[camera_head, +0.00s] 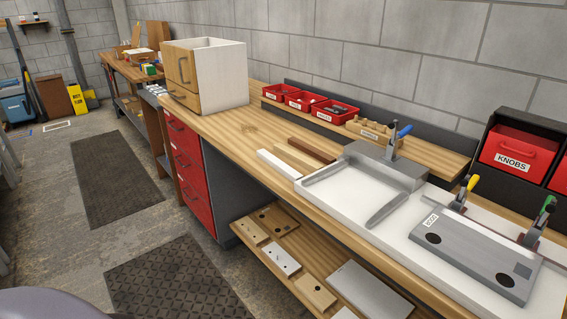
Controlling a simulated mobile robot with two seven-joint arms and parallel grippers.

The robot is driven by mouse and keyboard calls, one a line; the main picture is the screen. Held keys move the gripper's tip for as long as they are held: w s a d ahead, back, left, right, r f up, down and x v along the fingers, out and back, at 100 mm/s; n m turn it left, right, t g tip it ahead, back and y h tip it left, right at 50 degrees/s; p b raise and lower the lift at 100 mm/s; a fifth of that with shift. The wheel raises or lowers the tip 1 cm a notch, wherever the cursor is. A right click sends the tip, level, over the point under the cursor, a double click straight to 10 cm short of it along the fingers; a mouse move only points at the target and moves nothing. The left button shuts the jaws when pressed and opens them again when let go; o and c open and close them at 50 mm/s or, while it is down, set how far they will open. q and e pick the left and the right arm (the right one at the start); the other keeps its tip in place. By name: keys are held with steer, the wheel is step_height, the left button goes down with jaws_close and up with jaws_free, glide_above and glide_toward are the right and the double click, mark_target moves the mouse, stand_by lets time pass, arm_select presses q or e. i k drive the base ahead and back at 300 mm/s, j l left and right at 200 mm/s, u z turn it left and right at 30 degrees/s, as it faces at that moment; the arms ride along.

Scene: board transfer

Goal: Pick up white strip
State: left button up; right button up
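A white strip (278,165) lies on the wooden workbench (225,128), near its front edge and left of the white work surface. A light tan strip (297,157) and a dark brown strip (312,150) lie beside it, farther back. The three lie roughly parallel. Neither of my grippers is in view.
A grey fixture (386,165) with a blue-handled clamp stands right of the strips. A clamped grey panel (475,255) lies farther right. Red bins (300,100) line the back shelf. A white cabinet (222,75) stands at left. A lower shelf (300,245) holds boards.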

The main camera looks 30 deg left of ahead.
mark_target(289, 172)
steer(key=j+z, duration=0.2)
steer(key=z, duration=0.5)
steer(key=j+z, duration=0.25)
steer(key=k+j+z, duration=0.1)
steer(key=j+z, duration=0.2)
steer(key=j, duration=0.15)
steer(key=k+j+z, duration=0.1)
steer(key=j, duration=0.3)
steer(key=k+j+z, duration=0.1)
steer(key=j, duration=0.25)
steer(key=k+j+z, duration=0.1)
steer(key=j, duration=0.3)
steer(key=k+j, duration=0.25)
steer(key=j+z, duration=0.05)
steer(key=j, duration=0.05)
